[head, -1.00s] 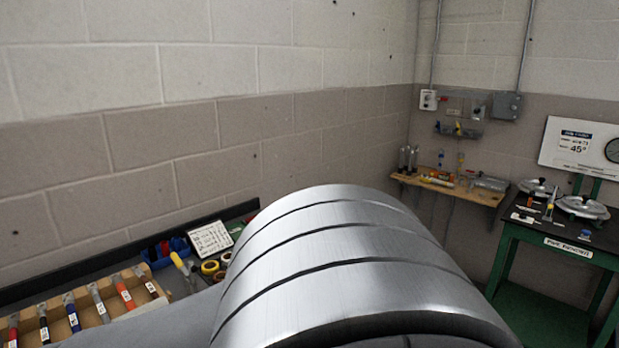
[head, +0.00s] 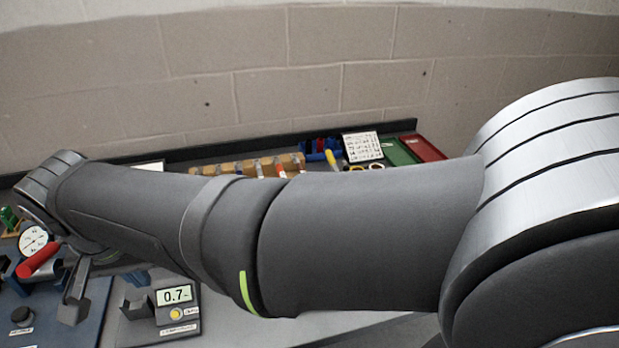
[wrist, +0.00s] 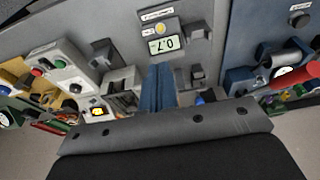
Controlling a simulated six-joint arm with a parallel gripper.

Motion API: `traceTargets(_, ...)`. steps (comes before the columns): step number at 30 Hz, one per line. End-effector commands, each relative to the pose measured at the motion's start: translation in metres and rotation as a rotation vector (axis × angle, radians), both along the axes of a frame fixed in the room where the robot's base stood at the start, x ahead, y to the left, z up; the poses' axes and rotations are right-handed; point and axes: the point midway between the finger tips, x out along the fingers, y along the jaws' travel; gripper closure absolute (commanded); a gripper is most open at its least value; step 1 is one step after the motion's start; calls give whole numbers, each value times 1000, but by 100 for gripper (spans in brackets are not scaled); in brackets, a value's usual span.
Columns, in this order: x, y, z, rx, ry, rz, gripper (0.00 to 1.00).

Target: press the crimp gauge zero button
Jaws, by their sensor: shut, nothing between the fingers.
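The crimp gauge (head: 148,330) is a dark box on the bench at lower left in the head view. Its lit display (head: 174,295) reads about 0.7, and its round yellow zero button (head: 176,314) sits just below, above a white label. In the wrist view the display (wrist: 165,45) and yellow button (wrist: 160,29) appear upside down near the top centre. My gripper (wrist: 160,68) is shut and empty, its fingertips pointing toward the gauge, just short of the display in the picture. Contact with the button is not visible.
A blue fixture (head: 50,320) with a red handle (head: 38,260) and a round dial (head: 33,240) stands left of the gauge. A grey box with red and green buttons (wrist: 60,70) is at left in the wrist view. Tools in a wooden rack (head: 250,166) line the wall.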

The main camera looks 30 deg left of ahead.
Motion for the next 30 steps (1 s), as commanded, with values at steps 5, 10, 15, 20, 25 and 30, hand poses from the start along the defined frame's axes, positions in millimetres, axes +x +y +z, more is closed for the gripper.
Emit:
traceTargets(5,-3,0,-13,-64,-33,8,100)
traceTargets(10,-10,-2,-40,-222,-130,19,100)
traceTargets(15,-16,-6,-65,-389,-264,25,100)
traceTargets(20,-21,-9,-80,-501,-378,27,100)
traceTargets(25,-24,-10,-87,-561,-451,27,100)
traceTargets(30,-25,-10,-88,-575,-469,25,100)
